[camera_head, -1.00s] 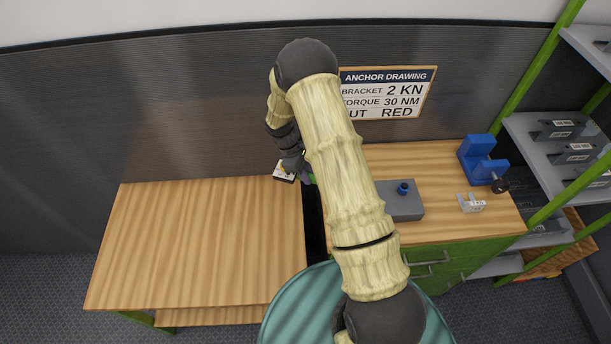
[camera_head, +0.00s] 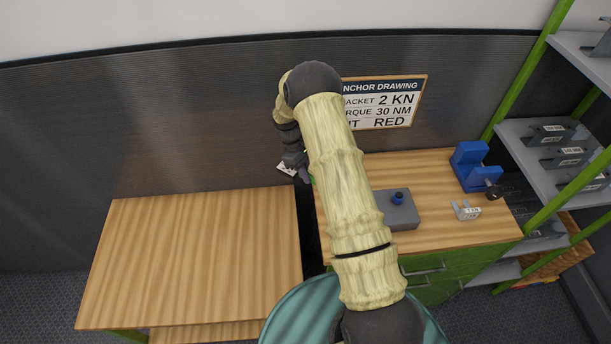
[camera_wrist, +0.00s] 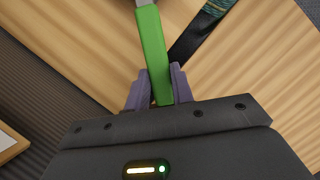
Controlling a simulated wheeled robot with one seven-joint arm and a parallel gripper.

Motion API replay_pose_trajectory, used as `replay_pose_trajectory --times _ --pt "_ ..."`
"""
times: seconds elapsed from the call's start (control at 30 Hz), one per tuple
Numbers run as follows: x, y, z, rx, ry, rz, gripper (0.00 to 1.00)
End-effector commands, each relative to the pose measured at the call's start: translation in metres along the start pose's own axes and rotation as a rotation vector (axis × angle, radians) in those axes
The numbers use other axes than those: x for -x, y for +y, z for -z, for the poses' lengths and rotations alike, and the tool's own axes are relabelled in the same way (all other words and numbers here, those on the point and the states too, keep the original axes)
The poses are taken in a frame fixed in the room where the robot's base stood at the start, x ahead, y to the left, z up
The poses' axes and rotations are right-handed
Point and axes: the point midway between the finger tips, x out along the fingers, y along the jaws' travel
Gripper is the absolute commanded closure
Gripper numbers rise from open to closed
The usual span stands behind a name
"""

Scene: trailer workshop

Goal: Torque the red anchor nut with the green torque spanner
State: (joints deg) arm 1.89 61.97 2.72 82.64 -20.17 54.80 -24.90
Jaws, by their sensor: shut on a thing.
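My gripper (camera_wrist: 159,88) has purple fingers and is shut on the green handle of the torque spanner (camera_wrist: 151,40) in the wrist view. The handle points up the picture, and its far end runs out of view at the top. In the head view my gripper (camera_head: 300,173) is in the air near the gap between the two benches, mostly behind my arm. A grey block (camera_head: 404,213) with a blue nut (camera_head: 398,197) on top sits on the right bench. I see no red nut; my arm covers part of that bench.
The left wooden bench (camera_head: 195,250) is bare. On the right bench (camera_head: 430,170) stand a blue vise (camera_head: 474,165) and a small light-grey bracket (camera_head: 466,211). A shelf rack (camera_head: 550,165) with grey brackets stands at the right. An anchor drawing (camera_head: 395,103) hangs behind, partly hidden.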

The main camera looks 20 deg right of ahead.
Motion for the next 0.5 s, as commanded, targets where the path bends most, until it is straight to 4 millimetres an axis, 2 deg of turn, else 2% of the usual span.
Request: replay_pose_trajectory --times 0.5 --pt "0.0066 0.0018 -0.0028 -0.007 -0.001 0.002 1.0"
